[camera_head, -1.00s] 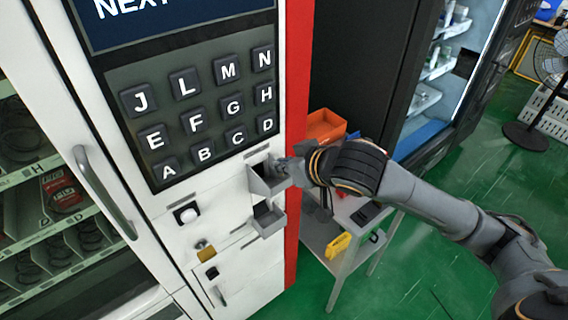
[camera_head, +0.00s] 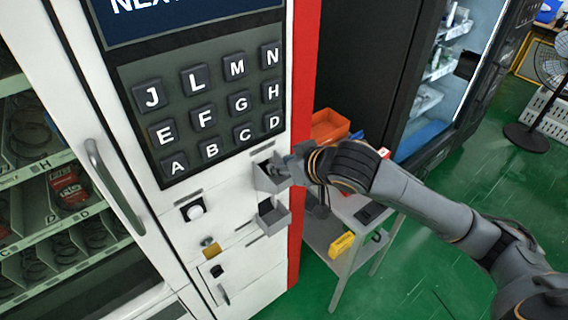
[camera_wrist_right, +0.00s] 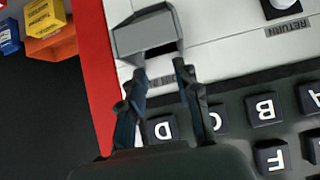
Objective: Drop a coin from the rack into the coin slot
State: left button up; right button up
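The vending machine's white front panel (camera_head: 235,190) fills the left of the head view. A grey upper tray (camera_head: 262,180) sticks out below the D key. It also shows in the right wrist view (camera_wrist_right: 147,40). My right gripper (camera_wrist_right: 160,70) is open, its two fingertips apart just short of this tray. In the head view the right gripper (camera_head: 282,168) overlaps the tray's right side; contact is unclear. A second grey tray (camera_head: 273,219) sits below. No coin can be made out, and I cannot tell which opening is the coin slot. My left gripper is not in view.
The letter keypad (camera_head: 210,115) is above the trays. A white button (camera_head: 195,211) and a yellow plate (camera_head: 210,247) are to their left. An orange bin (camera_head: 328,127) and a small table (camera_head: 348,250) stand right of the red edge (camera_head: 306,75).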

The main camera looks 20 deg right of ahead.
jog(key=v, duration=0.7)
jog(key=shift+s+r, duration=0.15)
dwell(0.8)
